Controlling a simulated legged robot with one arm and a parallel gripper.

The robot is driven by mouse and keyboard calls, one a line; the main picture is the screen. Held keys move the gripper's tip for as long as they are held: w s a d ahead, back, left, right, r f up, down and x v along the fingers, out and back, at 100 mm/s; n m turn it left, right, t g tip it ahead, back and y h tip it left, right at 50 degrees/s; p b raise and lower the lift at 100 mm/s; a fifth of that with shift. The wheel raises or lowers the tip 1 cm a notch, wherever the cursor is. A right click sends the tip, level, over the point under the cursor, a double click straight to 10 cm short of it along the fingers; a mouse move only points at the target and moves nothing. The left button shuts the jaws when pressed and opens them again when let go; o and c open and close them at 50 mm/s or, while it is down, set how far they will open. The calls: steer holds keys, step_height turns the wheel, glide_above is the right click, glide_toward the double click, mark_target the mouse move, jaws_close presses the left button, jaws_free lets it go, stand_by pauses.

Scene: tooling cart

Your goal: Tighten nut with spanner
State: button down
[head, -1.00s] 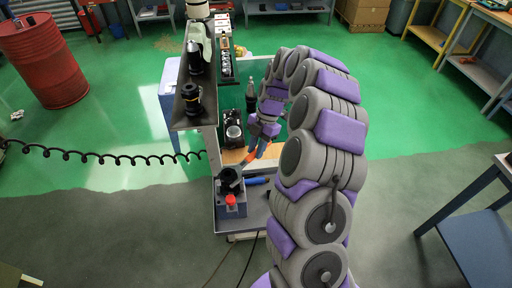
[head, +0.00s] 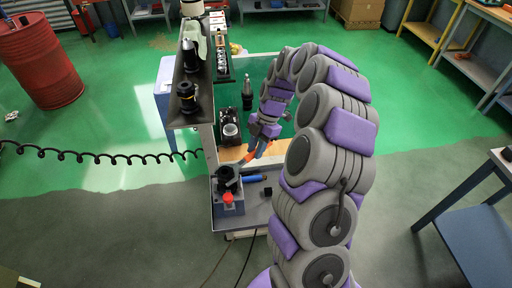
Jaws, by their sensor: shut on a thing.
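My gripper (head: 262,133) is above the front part of the tooling cart and is shut on an orange-handled tool (head: 247,155), which looks like the spanner. The tool slants down and left toward a dark holder (head: 228,177) on a grey block with a red knob (head: 228,198). The tool's far end is small and dark against the holder, and I cannot tell whether it touches. I cannot make out the nut at this size. The tooling cart (head: 262,217) stands left of my arm.
A blue-handled tool (head: 253,178) and a small black block (head: 267,191) lie on the cart's lower shelf. A black device (head: 230,130) stands behind the wooden strip (head: 232,154). Dark tool holders (head: 187,97) line the raised left shelf. A coiled black cable (head: 90,156) hangs at left.

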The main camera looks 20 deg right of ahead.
steer(key=shift+s, duration=0.1)
steer(key=shift+s+d+m, duration=0.2)
steer(key=shift+s+m, duration=0.35)
steer(key=shift+m, duration=0.05)
steer(key=shift+s+t, duration=0.2)
steer(key=shift+t, duration=0.1)
steer(key=shift+s+d+m+b, duration=0.1)
steer(key=shift+s+m+b, duration=0.25)
steer(key=shift+s+m, duration=0.2)
stand_by(0.4)
steer(key=shift+s+d+m+t, duration=0.1)
steer(key=shift+s+m+t, duration=0.3)
steer(key=shift+s+m, duration=0.25)
steer(key=shift+s, duration=0.15)
steer(key=shift+s+m+b, duration=0.4)
steer(key=shift+s+m, duration=0.1)
steer(key=shift+m, duration=0.1)
